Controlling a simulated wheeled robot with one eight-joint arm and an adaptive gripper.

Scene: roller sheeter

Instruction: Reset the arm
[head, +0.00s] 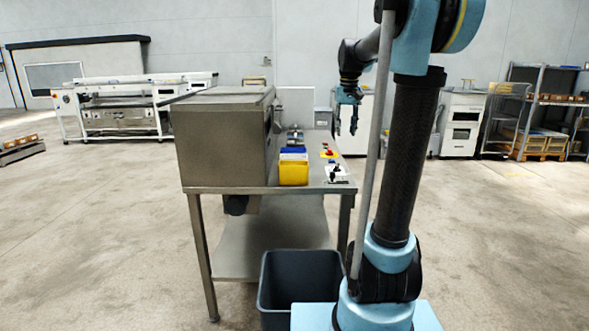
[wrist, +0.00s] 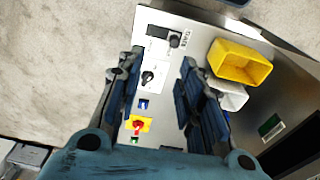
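My gripper (head: 346,122) hangs from my arm above the right side of the steel table, pointing down. In the wrist view my gripper (wrist: 160,95) has its two blue fingers apart with nothing between them. Below the fingers lies the control panel, with a black knob (wrist: 148,77) and a red knob on a yellow plate (wrist: 138,124). The gripper appears to be above the panel and apart from it.
A steel machine housing (head: 222,140) stands on the table (head: 262,190). A yellow bin (head: 293,172) stands beside it and also shows in the wrist view (wrist: 240,64). A grey waste bin (head: 290,272) is on the floor near my base. Open floor lies left.

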